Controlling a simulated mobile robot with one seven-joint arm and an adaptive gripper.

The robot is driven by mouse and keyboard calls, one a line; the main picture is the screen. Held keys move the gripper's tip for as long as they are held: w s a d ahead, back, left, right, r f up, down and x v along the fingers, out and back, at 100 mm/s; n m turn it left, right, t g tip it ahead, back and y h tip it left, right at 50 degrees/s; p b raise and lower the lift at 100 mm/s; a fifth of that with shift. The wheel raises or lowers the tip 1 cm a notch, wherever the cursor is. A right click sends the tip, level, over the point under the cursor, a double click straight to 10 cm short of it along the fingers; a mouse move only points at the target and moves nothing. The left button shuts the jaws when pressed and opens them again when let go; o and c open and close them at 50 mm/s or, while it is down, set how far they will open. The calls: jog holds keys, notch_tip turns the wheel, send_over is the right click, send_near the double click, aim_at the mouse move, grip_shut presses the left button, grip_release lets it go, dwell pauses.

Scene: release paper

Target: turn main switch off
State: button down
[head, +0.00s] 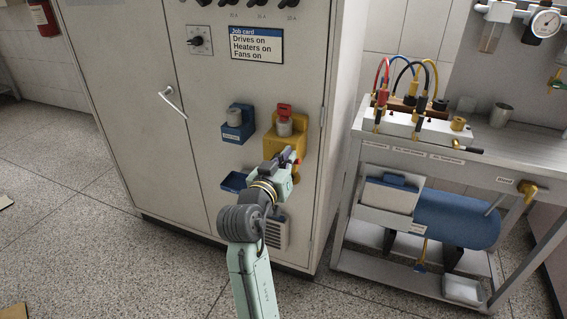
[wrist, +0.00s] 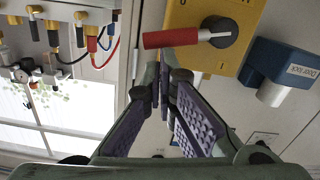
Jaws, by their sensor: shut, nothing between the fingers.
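The main switch looks to be the yellow box (head: 301,138) on the cabinet door; in the wrist view its yellow plate (wrist: 188,15) fills the top. It carries a dark round knob (wrist: 226,37) with a red handle (wrist: 158,39), which lies roughly level and points left in the wrist view.
A blue holder (head: 238,132) with a grey cylinder is left of the yellow box. A red-topped piece (head: 285,110) sits on its upper part. A door handle (head: 172,101), a small rotary switch (head: 198,41) and a job card (head: 256,45) are on the cabinet. A steel bench (head: 440,150) stands right.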

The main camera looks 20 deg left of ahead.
jog(key=shift+d+f+m+b, duration=0.4)
jog(key=shift+f+m+b, duration=0.1)
dwell(0.5)
